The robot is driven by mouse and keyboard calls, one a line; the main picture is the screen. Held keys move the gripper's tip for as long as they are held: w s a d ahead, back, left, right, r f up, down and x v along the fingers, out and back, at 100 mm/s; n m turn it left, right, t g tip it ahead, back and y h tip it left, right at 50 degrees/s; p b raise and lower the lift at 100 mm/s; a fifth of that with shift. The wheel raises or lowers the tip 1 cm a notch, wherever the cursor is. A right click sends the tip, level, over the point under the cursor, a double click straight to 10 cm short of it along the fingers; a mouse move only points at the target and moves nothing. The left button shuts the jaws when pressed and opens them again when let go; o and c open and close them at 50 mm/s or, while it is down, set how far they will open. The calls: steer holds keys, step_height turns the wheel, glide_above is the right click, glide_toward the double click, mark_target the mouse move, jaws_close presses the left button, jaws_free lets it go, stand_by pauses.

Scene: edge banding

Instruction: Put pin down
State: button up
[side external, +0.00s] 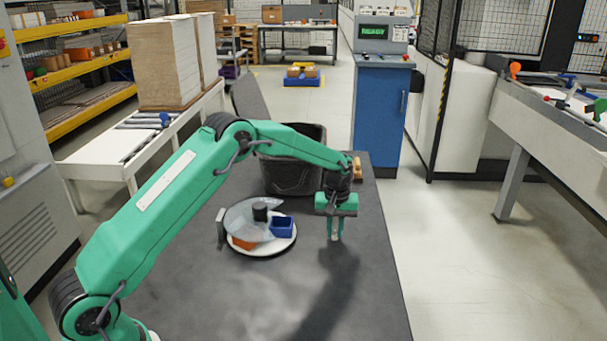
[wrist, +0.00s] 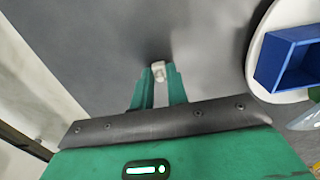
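My gripper (side external: 336,236) points down over the right part of the dark grey table (side external: 375,290). In the wrist view, the two green fingers of my gripper (wrist: 158,78) are closed around a small pale pin (wrist: 158,71) at their tips. In the side view, only a small light spot shows at the fingertips. The fingertips are close to the table top, but I cannot tell whether the pin touches it. The table around the pin is bare.
A round white tray (side external: 262,251) stands left of my gripper, holding a blue box (side external: 283,227) and an orange piece (side external: 243,243) under a clear cover. A black bin (side external: 290,172) stands behind. A wooden item (side external: 357,167) lies near the far edge. The table front is clear.

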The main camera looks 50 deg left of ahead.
steer(key=o, duration=0.4)
steer(key=shift+r, duration=0.15)
step_height(320, 180, up, 12)
stand_by(0.6)
stand_by(0.5)
